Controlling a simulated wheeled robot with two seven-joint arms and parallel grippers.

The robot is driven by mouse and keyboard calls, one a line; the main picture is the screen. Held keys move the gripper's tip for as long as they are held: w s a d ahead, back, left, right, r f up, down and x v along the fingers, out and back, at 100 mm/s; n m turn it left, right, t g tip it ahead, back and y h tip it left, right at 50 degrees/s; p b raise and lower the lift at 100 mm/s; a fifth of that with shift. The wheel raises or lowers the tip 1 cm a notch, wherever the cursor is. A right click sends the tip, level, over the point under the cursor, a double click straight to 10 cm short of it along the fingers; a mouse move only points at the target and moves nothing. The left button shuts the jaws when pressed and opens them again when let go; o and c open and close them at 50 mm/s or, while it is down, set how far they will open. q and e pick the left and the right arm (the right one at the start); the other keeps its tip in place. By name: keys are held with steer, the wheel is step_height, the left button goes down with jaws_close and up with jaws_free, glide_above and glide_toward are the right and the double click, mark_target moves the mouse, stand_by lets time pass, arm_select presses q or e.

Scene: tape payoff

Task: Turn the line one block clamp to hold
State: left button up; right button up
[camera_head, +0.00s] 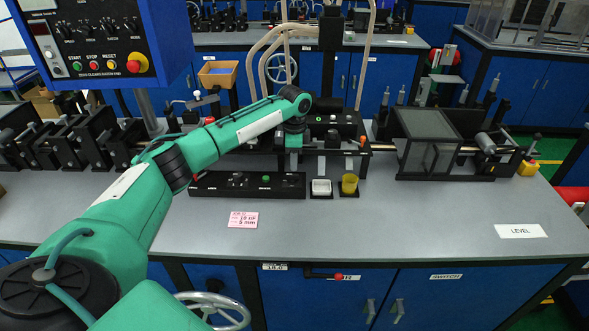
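My green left arm reaches in from the left across the bench. Its end points down at the black block unit behind the bench's front strip, with my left gripper (293,160) at or just above the unit. The fingers are too small and hidden to tell open from shut. The black block unit (335,128) has small knobs on its top and an orange-tipped lever (362,141) at its right side. A white-knobbed lever (197,95) stands behind my forearm. I cannot tell which part is the line one block clamp. My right gripper is not in view.
A black strip (225,187) with a green button, a white cup (321,187) and a yellow cup (349,184) sit in front of the unit. A clear-sided box (425,158) stands to the right. The grey benchtop (390,225) is clear in front, except for labels.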

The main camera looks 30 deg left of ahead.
mark_target(292, 178)
arm_select(q)
steer(key=shift+f+p, duration=0.3)
steer(key=shift+f, duration=2.35)
jaws_close()
